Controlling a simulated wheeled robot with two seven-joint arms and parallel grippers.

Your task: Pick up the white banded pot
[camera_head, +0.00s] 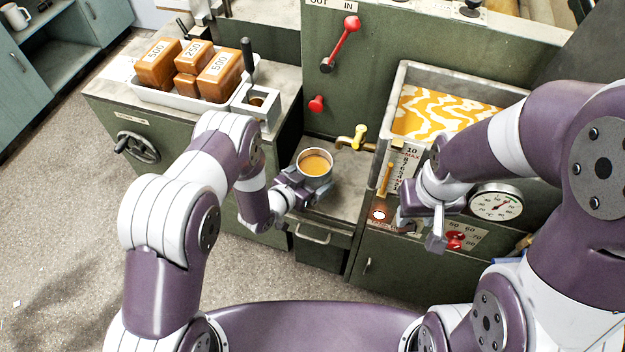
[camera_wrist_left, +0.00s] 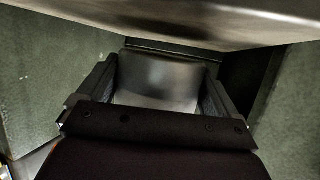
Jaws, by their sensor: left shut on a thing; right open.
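The white banded pot (camera_head: 327,179) is upright under the brass tap in the head view, filled with orange-brown liquid. My left gripper (camera_head: 308,187) is shut on its near side. In the left wrist view a smooth grey curved surface, the pot's wall (camera_wrist_left: 160,82), fills the space between the two dark fingers (camera_wrist_left: 158,100). Whether the pot's base touches the surface below is hidden. My right gripper (camera_head: 422,222) is open and empty, to the right of the pot in front of the green cabinet.
A brass tap (camera_head: 353,139) is just behind and right of the pot. A metal tray (camera_head: 401,75) with a yellow-and-white patterned content stands at right. A white tray (camera_head: 180,99) of orange weights is at left. A dial gauge (camera_head: 496,201) is on the right cabinet.

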